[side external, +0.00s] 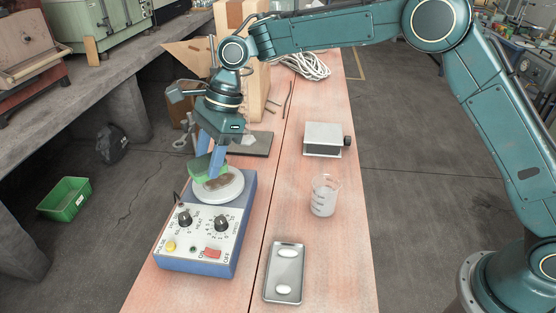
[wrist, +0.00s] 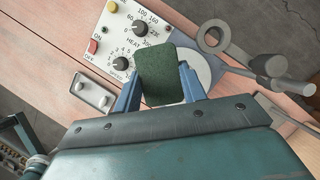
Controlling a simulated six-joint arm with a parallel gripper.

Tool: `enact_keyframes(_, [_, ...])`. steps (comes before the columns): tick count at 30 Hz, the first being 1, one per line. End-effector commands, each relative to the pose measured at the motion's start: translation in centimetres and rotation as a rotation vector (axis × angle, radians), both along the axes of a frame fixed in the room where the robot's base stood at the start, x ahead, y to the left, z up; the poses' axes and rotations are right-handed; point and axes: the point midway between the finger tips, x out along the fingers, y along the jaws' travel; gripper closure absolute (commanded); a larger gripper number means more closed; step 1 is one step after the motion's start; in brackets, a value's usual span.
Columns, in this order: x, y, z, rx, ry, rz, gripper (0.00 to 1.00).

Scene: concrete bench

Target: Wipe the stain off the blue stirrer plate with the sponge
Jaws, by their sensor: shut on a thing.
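The blue stirrer (side external: 205,258) stands on the bench with a white round plate (side external: 233,190) on top. A brown stain (side external: 218,182) shows on the plate. My gripper (side external: 210,158) is shut on the green sponge (side external: 207,169) and holds it at the far left part of the plate, beside the stain. I cannot tell whether the sponge touches the plate. In the wrist view the sponge (wrist: 160,75) sits between the two blue fingers of my gripper (wrist: 159,90). The plate (wrist: 212,68) is partly covered there, and the stain is hidden.
A glass beaker (side external: 323,196) stands right of the stirrer. A metal tray (side external: 284,272) with two white pieces lies at the front. A grey box (side external: 323,139) with a black knob sits further back. A grey ring (wrist: 213,36) shows close to the plate. Bench between tray and beaker is clear.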

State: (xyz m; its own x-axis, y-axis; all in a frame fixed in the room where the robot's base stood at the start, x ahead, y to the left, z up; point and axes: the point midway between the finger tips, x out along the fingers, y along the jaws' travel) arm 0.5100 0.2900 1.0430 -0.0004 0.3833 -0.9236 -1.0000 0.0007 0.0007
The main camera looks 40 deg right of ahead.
Motion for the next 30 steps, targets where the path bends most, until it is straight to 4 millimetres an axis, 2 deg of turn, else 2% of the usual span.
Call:
enact_keyframes(14, [0.0,0.0,-4.4,-0.001,0.001,0.0,0.77])
enact_keyframes(17, [-0.1,0.0,-5.9,-0.002,0.003,0.0,0.77])
enact_keyframes(30, [3.0,-3.0,-5.8,-0.001,0.001,-0.003,0.77])
